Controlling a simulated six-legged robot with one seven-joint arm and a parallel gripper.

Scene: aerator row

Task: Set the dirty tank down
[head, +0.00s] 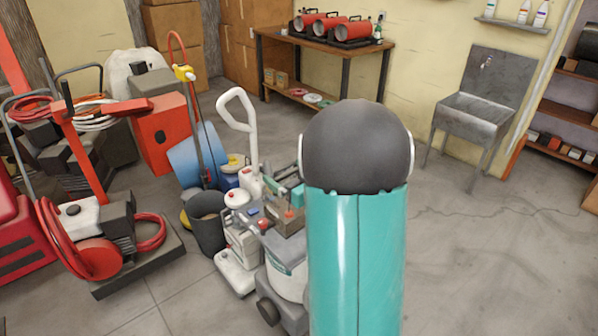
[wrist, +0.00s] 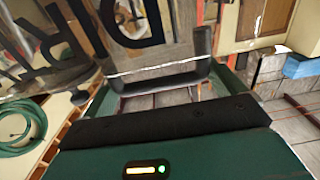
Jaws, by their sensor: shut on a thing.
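The dirty tank (wrist: 172,52) fills the upper middle of the wrist view, close up, with large dark upside-down letters that read like "DIRT". Its dark U-shaped handle (wrist: 160,82) lies between the green fingers of my gripper (wrist: 165,76). My gripper is shut on the tank by this handle. The tank's base is out of the wrist view, so I cannot tell whether it touches anything. In the head view my own teal and dark arm fills the middle; gripper and tank cannot be made out there.
A white and grey cleaning machine (head: 287,277) stands just left of my arm. A dark bucket (head: 207,222) and a red hose-reel cart (head: 95,245) stand farther left. A workbench (head: 325,45) and a metal sink (head: 480,108) stand behind. The floor at right (head: 490,260) is clear.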

